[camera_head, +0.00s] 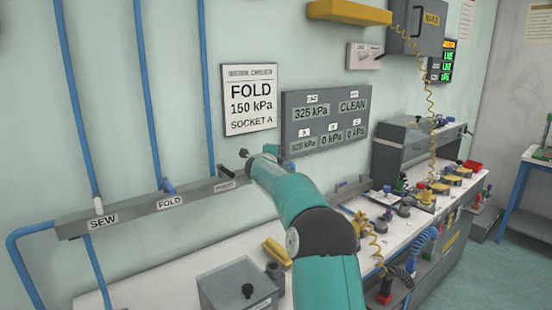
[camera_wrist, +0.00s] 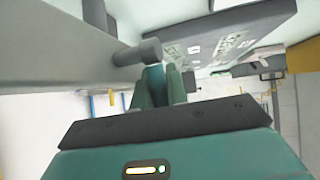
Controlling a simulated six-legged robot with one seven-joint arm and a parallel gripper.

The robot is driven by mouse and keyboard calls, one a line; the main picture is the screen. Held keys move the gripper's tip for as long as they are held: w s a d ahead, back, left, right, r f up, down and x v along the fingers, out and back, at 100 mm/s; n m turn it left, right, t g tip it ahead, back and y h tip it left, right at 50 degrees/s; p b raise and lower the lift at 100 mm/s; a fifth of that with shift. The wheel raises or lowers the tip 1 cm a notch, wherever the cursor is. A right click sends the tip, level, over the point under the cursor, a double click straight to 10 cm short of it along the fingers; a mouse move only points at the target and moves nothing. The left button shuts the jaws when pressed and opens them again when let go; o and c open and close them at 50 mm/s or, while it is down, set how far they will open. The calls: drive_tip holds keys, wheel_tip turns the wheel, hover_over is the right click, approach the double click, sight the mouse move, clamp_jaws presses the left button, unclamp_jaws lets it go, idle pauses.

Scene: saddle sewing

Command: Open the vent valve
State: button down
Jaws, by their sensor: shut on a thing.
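My gripper (camera_wrist: 160,90) is shut, its two teal fingers close together at the end of a dark grey stub (camera_wrist: 138,52) that sticks out from a long grey rail (camera_wrist: 60,50). I take this stub for the vent valve, though no label reading "vent" is legible. A small blue-teal piece shows between the fingertips, and the fingers hide most of it.
The rail carries SEW (camera_head: 103,222) and FOLD (camera_head: 171,202) labels, with blue pipes above. A gauge panel (camera_head: 325,119) shows 325 kPa and CLEAN. A grey box (camera_head: 237,288) and a yellow piece (camera_head: 276,252) stand on the bench below. Tools crowd the bench at right.

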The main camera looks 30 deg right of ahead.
drive_tip(key=shift+s+a+m+g+h, duration=0.15)
drive_tip(key=shift+s+m+g+h, duration=0.05)
drive_tip(key=shift+m+g+h, duration=0.55)
drive_tip(key=shift+g, duration=0.25)
drive_tip(key=c, duration=1.7)
unclamp_jaws()
drive_tip(key=shift+s+a+r, duration=0.15)
drive_tip(key=shift+s+a, duration=0.1)
drive_tip(key=shift+a, duration=0.25)
drive_tip(key=v, duration=1.2)
drive_tip(key=shift+s+a, duration=0.3)
